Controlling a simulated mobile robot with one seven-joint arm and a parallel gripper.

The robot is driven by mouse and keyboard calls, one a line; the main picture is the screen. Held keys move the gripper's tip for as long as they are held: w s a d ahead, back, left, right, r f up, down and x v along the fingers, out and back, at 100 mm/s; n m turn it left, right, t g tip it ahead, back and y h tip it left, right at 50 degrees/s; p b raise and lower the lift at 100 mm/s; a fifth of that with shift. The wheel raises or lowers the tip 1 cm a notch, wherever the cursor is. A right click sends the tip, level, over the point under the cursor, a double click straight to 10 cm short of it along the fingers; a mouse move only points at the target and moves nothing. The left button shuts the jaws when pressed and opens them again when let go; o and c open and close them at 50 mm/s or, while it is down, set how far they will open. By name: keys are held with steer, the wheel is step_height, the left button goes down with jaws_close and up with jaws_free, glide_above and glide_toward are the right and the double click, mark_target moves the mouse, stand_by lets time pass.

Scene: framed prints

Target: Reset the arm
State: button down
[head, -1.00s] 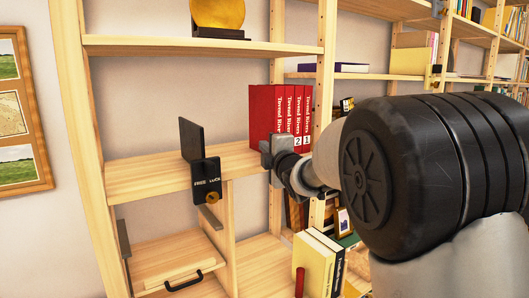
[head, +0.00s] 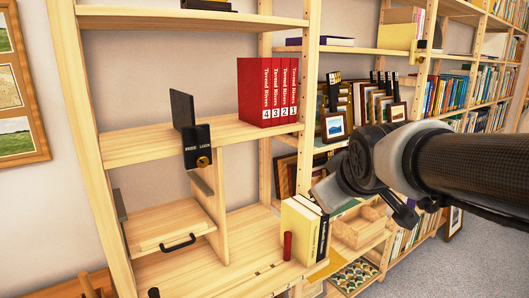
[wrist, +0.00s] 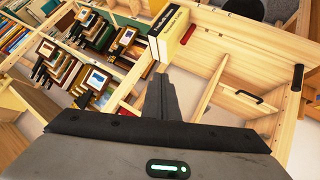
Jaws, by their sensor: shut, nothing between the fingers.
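My gripper (head: 325,192) hangs in front of the shelving, right of the pale yellow and black books (head: 302,228) in the head view. In the wrist view its fingers (wrist: 161,98) are together with nothing between them. My arm reaches in from the right edge of the head view. The wooden shelf unit (head: 155,140) stands behind it. Four-volume red books (head: 266,92) stand upright on the middle shelf, clear of the gripper. The fingertips are partly hidden by the wrist in the head view.
Below is a drawer (head: 160,235) with a black handle. Grey floor (head: 470,245) is open at right.

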steer(key=s+f+m+g, duration=0.2)
steer(key=s+f+m, duration=0.15)
steer(key=s, duration=0.65)
steer(key=s+f+m+g, duration=0.3)
steer(key=s+f, duration=0.2)
steer(key=s, duration=0.5)
step_height(320, 180, up, 16)
steer(key=w+p, duration=0.1)
steer(key=p, duration=1.5)
steer(key=shift+d+r, duration=0.15)
steer(key=shift+d, duration=0.1)
